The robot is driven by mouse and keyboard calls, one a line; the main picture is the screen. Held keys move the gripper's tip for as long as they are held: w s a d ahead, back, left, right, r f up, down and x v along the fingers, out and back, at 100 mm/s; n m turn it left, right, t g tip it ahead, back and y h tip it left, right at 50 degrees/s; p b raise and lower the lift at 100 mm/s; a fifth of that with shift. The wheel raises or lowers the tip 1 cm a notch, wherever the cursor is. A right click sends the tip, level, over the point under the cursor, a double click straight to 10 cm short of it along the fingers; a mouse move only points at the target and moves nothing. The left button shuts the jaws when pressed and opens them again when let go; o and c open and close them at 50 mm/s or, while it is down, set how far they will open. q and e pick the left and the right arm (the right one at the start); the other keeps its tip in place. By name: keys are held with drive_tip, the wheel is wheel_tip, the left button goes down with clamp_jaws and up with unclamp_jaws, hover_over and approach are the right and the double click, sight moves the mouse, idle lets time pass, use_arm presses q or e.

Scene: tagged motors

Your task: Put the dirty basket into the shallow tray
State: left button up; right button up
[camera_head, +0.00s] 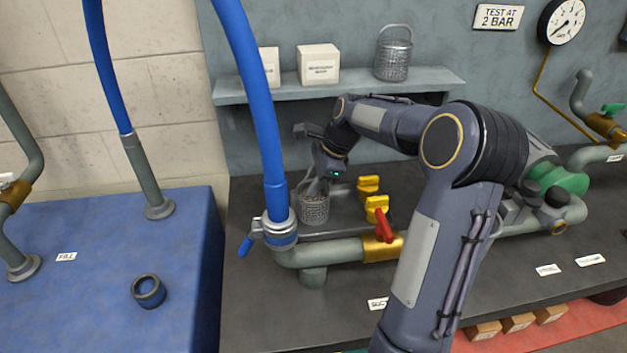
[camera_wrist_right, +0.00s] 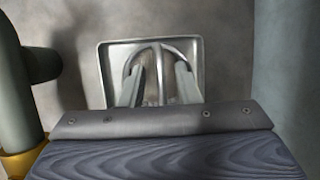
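A grey perforated basket (camera_head: 314,210) with brownish contents stands upright on the dark bench, behind the pipe. My right gripper (camera_head: 318,188) is just above it, pointing down. In the right wrist view its fingers (camera_wrist_right: 159,85) are open, one on each side of the basket's arched handle (camera_wrist_right: 158,62), with gaps between. The shallow tray (camera_wrist_right: 110,45), square with a pale rim, lies under the basket, which appears within the rim. The basket's base is hidden, so I cannot tell its contact. A second metal basket (camera_head: 393,60) stands on the wall shelf. My left gripper is not in view.
A blue hose (camera_head: 262,120) and a pipe with a red-handled valve (camera_head: 383,228) stand close in front of the basket. A white box (camera_head: 318,65) is on the shelf. A dark ring (camera_head: 149,290) lies on the blue block.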

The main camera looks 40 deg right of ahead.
drive_tip(key=p+v, duration=0.1)
drive_tip(key=v, duration=1.1)
drive_tip(key=shift+r, duration=0.15)
